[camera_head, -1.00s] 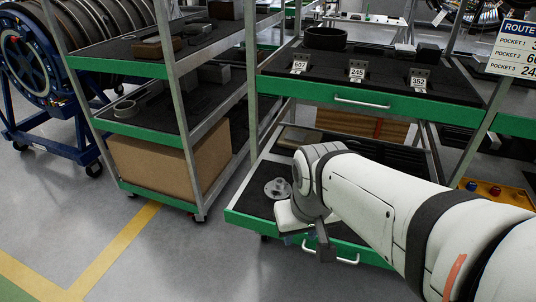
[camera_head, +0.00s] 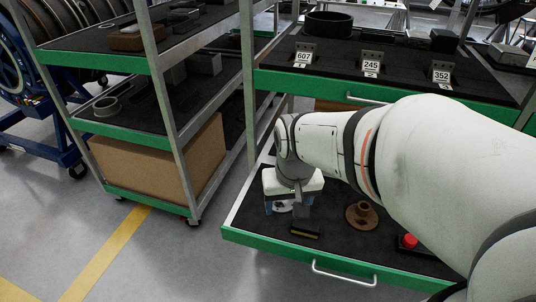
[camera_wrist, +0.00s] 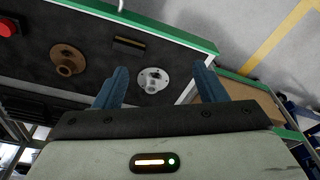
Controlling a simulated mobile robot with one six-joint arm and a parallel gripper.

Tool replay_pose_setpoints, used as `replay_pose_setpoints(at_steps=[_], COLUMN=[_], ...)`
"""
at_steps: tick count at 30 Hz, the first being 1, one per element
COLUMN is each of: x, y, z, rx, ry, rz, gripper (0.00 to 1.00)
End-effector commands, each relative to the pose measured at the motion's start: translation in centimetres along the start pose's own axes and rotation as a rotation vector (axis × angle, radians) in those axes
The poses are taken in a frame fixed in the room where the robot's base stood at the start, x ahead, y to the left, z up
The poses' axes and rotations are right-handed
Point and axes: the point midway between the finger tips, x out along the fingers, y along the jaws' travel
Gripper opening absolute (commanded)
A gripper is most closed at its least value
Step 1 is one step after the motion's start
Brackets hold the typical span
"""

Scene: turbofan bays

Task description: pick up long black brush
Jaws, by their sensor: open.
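The brush (camera_head: 305,230), a dark bar with a tan lower edge, lies on the lower green-edged drawer (camera_head: 340,262) near its front edge. My gripper (camera_head: 286,209) is open above the same drawer, just left of and behind the brush. In the wrist view, my two blue fingers (camera_wrist: 160,74) stand wide apart with a grey flanged disc (camera_wrist: 152,79) seen between them. Nothing is held. In the head view the disc (camera_head: 283,206) is partly hidden by my gripper.
A brown flanged part (camera_head: 362,214) and a red button on a box (camera_head: 409,242) lie to the right on the drawer. A shelf above holds tags 607, 245 and 352 (camera_head: 371,66). A shelf cart (camera_head: 160,125) stands at left. The floor in front is clear.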

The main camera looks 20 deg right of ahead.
Motion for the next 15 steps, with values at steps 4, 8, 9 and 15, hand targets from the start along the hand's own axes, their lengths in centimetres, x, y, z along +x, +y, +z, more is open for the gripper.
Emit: replay_pose_setpoints(at_steps=[4,8,9,15], x=[6.8,11.7,13.0,17.2], y=[3.2,5.9,6.6,9.1], z=[-3.1,-5.0,-5.5,-6.6], rx=[0.169,0.298,0.330,0.437], ry=[-0.067,-0.110,-0.119,-0.153], rz=[0.020,0.032,0.035,0.045], gripper=[0.77,0.88,0.91,1.00])
